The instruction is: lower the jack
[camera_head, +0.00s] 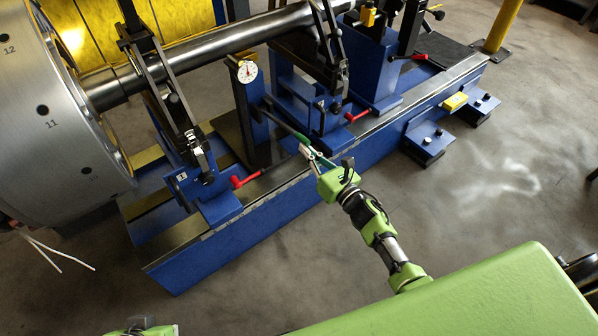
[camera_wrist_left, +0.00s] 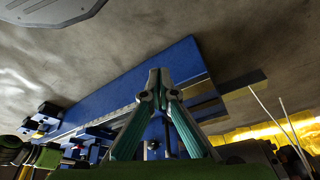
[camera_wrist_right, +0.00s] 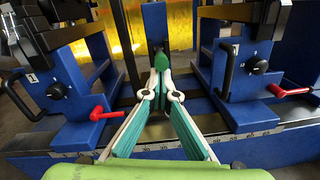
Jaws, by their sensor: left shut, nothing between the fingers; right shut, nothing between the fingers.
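A blue post (camera_head: 258,126) with a dial gauge (camera_head: 247,72) stands on the blue bed, with a dark lever (camera_head: 280,119) reaching from it toward me. I take this to be the jack. The lever's green grip (camera_wrist_right: 161,60) shows end-on just beyond my right gripper (camera_wrist_right: 160,78). In the head view my right gripper (camera_head: 304,149) is at the lever's near end, fingers shut and empty; whether they touch the grip I cannot tell. My left gripper (camera_wrist_left: 159,86) is shut and empty, far from the lever; only part of that arm shows at the head view's bottom edge.
Red-handled blue supports flank the post, with red handles (camera_head: 246,180) and (camera_head: 358,116). A steel shaft (camera_head: 215,46) runs above them from a large numbered rotor (camera_head: 62,125).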

